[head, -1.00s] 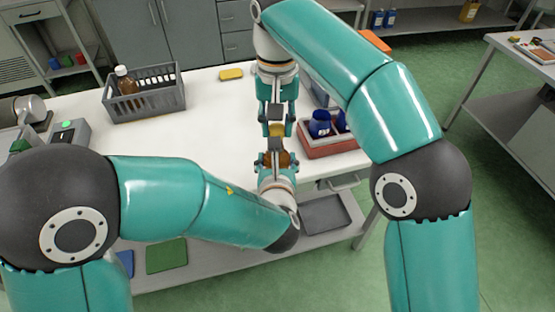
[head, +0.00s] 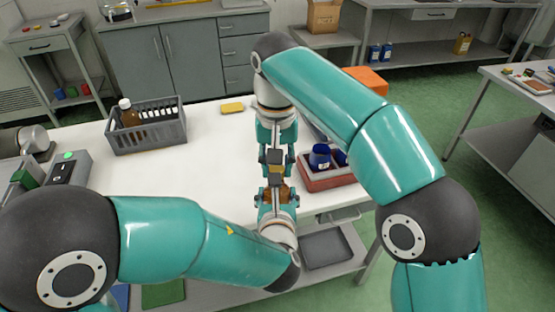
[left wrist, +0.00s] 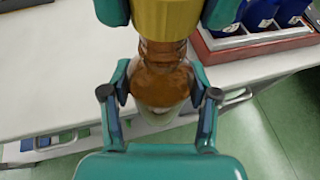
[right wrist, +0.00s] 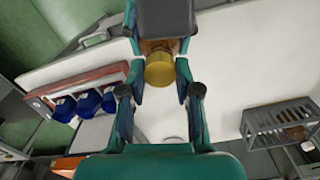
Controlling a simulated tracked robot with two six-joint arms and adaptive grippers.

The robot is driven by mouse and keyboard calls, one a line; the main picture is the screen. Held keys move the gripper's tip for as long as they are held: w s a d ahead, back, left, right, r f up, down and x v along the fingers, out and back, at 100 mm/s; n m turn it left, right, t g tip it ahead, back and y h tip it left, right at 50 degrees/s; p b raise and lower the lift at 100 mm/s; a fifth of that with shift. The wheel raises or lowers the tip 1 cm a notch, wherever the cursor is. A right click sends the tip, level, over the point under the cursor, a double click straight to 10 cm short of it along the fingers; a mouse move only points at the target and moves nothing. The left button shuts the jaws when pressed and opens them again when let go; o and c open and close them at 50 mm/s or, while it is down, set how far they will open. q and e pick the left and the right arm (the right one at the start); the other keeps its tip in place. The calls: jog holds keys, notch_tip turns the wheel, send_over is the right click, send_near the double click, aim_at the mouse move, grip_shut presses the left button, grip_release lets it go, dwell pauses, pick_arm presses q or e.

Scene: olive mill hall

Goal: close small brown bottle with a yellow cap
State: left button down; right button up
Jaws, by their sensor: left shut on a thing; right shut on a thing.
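The small brown bottle (left wrist: 162,82) is held between the fingers of my left gripper (left wrist: 160,95); in the head view it shows at lower centre (head: 274,194). My right gripper (right wrist: 158,85) is shut on the yellow cap (right wrist: 159,70). In the left wrist view the yellow cap (left wrist: 165,18) lies in line with the bottle's neck and appears to meet it. I cannot tell whether it is threaded on. The two grippers face each other, the right one on the far side, over the table's front part. The fingers partly hide the bottle and cap.
A grey basket (head: 147,132) with a white-capped brown bottle (head: 129,113) stands at the table's left. A yellow pad (head: 232,107) lies behind. A red tray (head: 329,180) with blue bottles (head: 320,157) is right of the grippers. The white table (head: 215,150) between is clear.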

jog(key=shift+f, duration=0.25)
jog(key=shift+f, duration=0.55)
dwell(0.4)
jog(key=m, duration=0.5)
jog(key=shift+m, duration=0.4)
jog(key=m, duration=1.3)
jog(key=shift+w, duration=0.1)
jog(key=m, duration=0.8)
